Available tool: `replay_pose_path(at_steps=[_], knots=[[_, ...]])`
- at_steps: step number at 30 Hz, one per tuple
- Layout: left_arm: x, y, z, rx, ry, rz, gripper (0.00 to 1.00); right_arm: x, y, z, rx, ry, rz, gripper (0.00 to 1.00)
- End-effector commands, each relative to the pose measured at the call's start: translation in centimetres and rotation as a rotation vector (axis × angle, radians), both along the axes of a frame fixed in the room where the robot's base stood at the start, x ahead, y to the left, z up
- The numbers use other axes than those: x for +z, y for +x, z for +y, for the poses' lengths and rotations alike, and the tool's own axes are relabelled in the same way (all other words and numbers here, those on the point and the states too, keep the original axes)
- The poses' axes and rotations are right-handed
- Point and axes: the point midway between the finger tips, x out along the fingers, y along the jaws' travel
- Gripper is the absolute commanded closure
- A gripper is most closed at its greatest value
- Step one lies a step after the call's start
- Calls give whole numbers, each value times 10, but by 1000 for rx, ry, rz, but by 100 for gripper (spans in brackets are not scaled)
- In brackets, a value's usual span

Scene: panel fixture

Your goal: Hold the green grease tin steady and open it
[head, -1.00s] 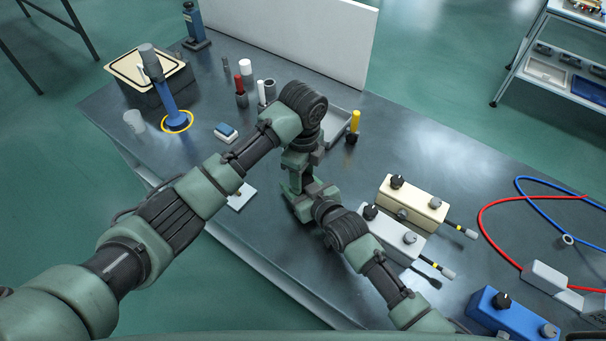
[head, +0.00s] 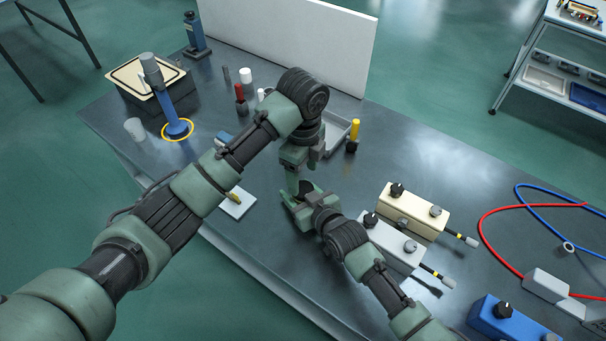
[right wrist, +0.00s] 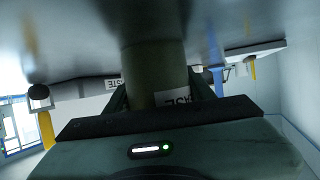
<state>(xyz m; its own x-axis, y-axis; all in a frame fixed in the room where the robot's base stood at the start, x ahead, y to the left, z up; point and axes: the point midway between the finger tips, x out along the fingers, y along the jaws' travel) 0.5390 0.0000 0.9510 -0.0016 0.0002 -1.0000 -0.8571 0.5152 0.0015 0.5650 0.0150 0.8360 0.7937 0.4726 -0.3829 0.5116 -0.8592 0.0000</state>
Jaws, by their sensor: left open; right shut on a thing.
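The green grease tin (right wrist: 156,72) is olive, with a white label ending in "ASE", and stands between the fingers of my right gripper (right wrist: 160,92) in the right wrist view. My right gripper (head: 303,204) is shut on it, low over the bench in the head view. My left gripper (head: 299,177) is open and points down right above the right gripper, close to it. The tin is mostly hidden by both grippers in the head view. Its lid cannot be made out.
Two control boxes, one cream (head: 414,214) and one white (head: 391,243), stand right of the grippers. A white pad (head: 237,204) lies to the left, near the bench edge. A grey tray (head: 340,128) and a yellow-topped tool (head: 353,133) are behind. Bench between pad and grippers is clear.

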Motion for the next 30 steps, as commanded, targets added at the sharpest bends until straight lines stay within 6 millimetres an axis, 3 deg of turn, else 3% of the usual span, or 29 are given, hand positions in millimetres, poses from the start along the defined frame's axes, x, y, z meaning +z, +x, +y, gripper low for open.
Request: replay_pose_path(at_steps=[5,13,19,23,30], knots=[[9,1,-1,-191,-2,-3,34,0,0,0,0,0,0,100],[27,1,0,-657,-1,-2,34,0,0,0,0,0,0,100],[33,1,-1,-845,-2,-2,34,0,0,0,0,0,0,100],[25,0,0,-875,-3,1,34,0,0,0,0,0,0,100],[-11,0,0,-874,-2,3,34,0,0,0,0,0,0,100]])
